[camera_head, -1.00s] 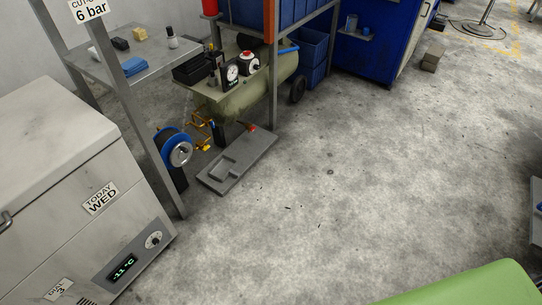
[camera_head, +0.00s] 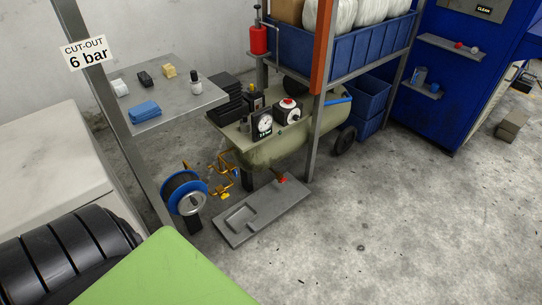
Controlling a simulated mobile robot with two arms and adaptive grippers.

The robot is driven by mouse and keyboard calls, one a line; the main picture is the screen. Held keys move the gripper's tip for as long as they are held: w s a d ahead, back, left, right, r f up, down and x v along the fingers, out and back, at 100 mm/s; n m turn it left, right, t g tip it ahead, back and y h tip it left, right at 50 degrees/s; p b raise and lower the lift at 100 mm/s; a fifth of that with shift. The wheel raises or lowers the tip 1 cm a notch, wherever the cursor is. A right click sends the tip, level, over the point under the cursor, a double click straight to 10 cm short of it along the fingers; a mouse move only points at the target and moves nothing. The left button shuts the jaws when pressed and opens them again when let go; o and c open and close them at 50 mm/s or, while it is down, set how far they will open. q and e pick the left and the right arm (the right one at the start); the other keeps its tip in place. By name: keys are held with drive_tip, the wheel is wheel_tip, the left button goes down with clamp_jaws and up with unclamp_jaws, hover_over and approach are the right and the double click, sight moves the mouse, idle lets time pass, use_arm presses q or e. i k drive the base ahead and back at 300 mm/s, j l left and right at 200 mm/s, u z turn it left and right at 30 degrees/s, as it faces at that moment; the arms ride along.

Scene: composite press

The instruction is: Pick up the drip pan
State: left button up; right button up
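The drip pan (camera_head: 275,213) is a flat grey rectangular tray with a recessed part toward its left end. It lies on the concrete floor in front of the olive-green compressor tank (camera_head: 290,146), partly beside the tank's front leg. A small red piece (camera_head: 282,179) shows at the pan's back edge. Neither of my grippers is in view. A black ribbed shape and a green panel fill the lower left, well apart from the pan.
A blue hose reel (camera_head: 185,194) stands left of the pan, by a grey shelf post. A metal shelf (camera_head: 180,103) carries small items. A white chest (camera_head: 50,165) is at left, a blue cabinet (camera_head: 440,95) at the back right. The floor (camera_head: 400,225) right of the pan is clear.

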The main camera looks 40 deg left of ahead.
sight(243, 216)
drive_tip(key=i+u, duration=0.15)
drive_tip(key=i, duration=0.25)
drive_tip(key=i+l+u, duration=0.2)
drive_tip(key=i, duration=0.2)
drive_tip(key=i+l+u, duration=0.15)
drive_tip(key=i, duration=0.3)
